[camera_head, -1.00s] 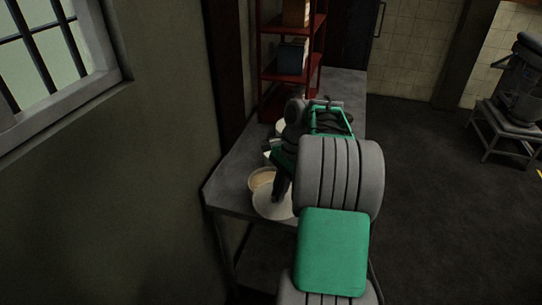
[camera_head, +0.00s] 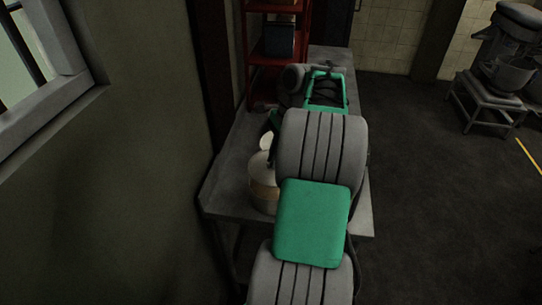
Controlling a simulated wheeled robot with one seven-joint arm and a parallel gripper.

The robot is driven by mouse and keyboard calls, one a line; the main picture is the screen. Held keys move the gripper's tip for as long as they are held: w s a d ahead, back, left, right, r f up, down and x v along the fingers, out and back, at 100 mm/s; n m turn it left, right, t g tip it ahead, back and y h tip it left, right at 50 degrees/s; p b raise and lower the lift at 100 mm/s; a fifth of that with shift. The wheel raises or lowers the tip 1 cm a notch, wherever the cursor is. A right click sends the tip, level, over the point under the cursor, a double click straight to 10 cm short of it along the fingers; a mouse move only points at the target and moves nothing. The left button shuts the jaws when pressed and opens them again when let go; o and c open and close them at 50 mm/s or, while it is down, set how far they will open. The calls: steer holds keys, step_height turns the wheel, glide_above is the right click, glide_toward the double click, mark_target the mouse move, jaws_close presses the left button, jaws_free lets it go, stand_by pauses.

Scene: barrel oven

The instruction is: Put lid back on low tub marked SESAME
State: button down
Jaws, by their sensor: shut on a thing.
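A low round tub (camera_head: 264,204) stands near the left edge of the worktop, partly behind my arm. A tan area shows on it; I cannot tell whether this is its contents or its side, and no SESAME marking is readable. A pale round lid (camera_head: 260,166) is at the tub's far side, overlapping it in the picture. I cannot tell whether it touches the rim. My gripper (camera_head: 271,156) is shut on the lid, with its fingers mostly hidden behind my arm.
The grey worktop (camera_head: 228,195) runs along the wall, with bare space left of the tub. Another small pale round thing (camera_head: 267,141) lies beyond. A red shelf rack (camera_head: 252,65) stands at the far end. A mixer on a stand (camera_head: 503,75) is far right; the floor between is clear.

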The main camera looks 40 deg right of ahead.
steer(key=shift+f+b, duration=2.35)
steer(key=shift+f, duration=0.4)
steer(key=shift+w+a+r+p, duration=0.1)
steer(key=shift+a+r+p, duration=0.05)
steer(key=shift+p, duration=0.55)
steer(key=shift+f+p, duration=0.25)
steer(key=shift+p, duration=0.4)
steer(key=c, duration=0.9)
jaws_free()
steer(key=shift+c, duration=0.2)
step_height(320, 180, up, 7)
steer(key=p, duration=0.9)
